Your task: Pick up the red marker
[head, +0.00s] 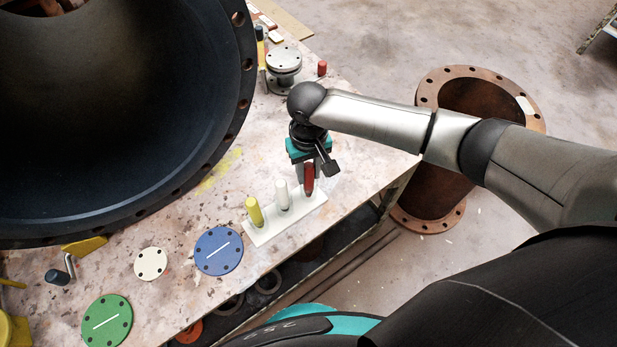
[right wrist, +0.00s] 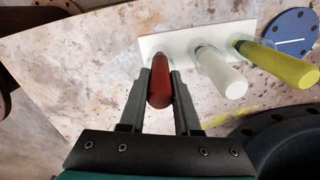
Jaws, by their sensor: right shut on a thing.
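The red marker (head: 309,177) stands upright at the right end of a white holder (head: 262,236) on the table. My right gripper (head: 308,168) reaches down over it from the right. In the right wrist view the two fingers (right wrist: 159,92) are shut on the red marker (right wrist: 160,80), one on each side. The marker's lower end is at the white holder (right wrist: 150,46); I cannot tell whether it is lifted at all. My left gripper is not in view.
A white marker (head: 282,194) and a yellow marker (head: 254,211) stand in the same holder. A blue disc (head: 219,250) lies beside it. A large dark pipe (head: 150,150) fills the upper left. A rusty flanged pipe (head: 430,218) stands beyond the table.

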